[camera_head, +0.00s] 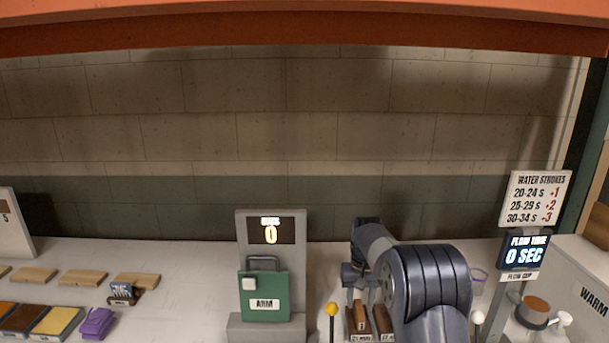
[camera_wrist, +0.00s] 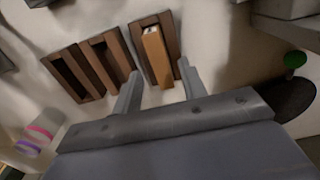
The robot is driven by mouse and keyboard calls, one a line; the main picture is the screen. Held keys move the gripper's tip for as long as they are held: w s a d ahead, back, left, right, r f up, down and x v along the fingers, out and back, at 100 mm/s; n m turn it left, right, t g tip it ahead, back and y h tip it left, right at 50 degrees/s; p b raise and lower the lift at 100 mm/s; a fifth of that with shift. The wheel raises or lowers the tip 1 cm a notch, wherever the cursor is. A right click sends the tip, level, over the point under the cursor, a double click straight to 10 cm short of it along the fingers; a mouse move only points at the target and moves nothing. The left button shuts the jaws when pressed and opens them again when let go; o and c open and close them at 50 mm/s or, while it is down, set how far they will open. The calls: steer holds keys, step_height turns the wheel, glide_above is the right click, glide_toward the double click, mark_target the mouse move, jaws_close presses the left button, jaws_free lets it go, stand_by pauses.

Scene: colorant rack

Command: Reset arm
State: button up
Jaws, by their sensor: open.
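Two more brown slots (camera_wrist: 108,62) to the left look dark and empty. In the head view, brown blocks (camera_head: 361,315) stand in a small rack beside my arm, which partly hides it.
A flow-time post (camera_head: 524,250) and an orange-topped cup (camera_head: 534,309) are at right. Wooden blocks (camera_head: 83,278) and a purple cloth (camera_head: 97,323) lie left.

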step_height(320, 180, down, 2)
steer(key=shift+f, duration=0.1)
steer(key=shift+r+b, duration=0.3)
steer(key=shift+r, duration=1.4)
steer(key=shift+f, duration=0.1)
